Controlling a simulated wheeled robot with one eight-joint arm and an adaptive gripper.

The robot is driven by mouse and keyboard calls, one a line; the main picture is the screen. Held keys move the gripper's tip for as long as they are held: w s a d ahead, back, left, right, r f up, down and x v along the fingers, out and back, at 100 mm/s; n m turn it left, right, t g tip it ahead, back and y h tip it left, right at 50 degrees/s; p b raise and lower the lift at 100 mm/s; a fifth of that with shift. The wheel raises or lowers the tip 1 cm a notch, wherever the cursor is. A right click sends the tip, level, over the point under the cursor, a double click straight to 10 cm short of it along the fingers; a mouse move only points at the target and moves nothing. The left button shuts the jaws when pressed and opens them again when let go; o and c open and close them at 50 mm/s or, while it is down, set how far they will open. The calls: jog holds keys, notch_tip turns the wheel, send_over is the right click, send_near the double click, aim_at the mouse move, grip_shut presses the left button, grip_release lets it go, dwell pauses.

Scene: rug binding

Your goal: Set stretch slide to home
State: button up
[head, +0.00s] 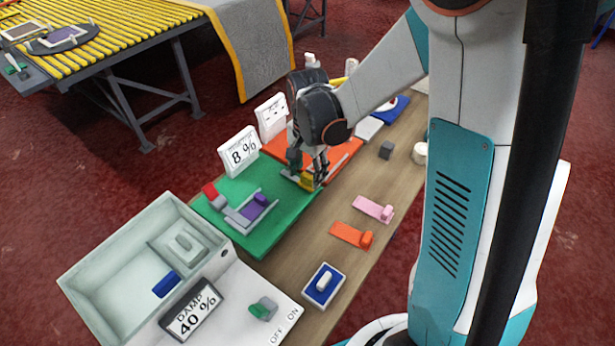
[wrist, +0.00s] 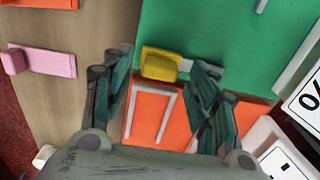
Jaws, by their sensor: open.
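No readable label names the stretch slide. A yellow block (head: 307,182) sits on a pale grey strip at the edge of the green board (head: 284,227), on the side toward the orange board. My gripper (head: 307,168) reaches down over this block. In the wrist view, the yellow block (wrist: 159,66) lies between the spread fingers of my gripper (wrist: 164,62). The fingers are open, one on each side, and I cannot tell whether either touches it. A purple block (head: 261,199) sits in a grey bracket on the same board. A sign reading 8 % (head: 240,151) stands behind it.
An orange board (head: 345,147) with grey rails adjoins the green board. A pink slide (head: 373,208) and an orange slide (head: 350,235) lie on the wooden bench. A grey cube (head: 386,150) stands behind them. A pale bin (head: 110,270) and DAMP 40 % display (head: 192,313) stand at front left.

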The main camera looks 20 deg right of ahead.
jog(key=shift+f, duration=0.65)
grip_shut()
jog(key=shift+s+a, duration=0.6)
jog(key=shift+a, duration=0.3)
jog(key=shift+s+a, duration=0.6)
jog(key=shift+a, duration=0.25)
jog(key=shift+s+a, duration=0.6)
jog(key=shift+a, duration=0.3)
grip_release()
jog(key=shift+s+a, duration=0.1)
jog(key=shift+a, duration=0.05)
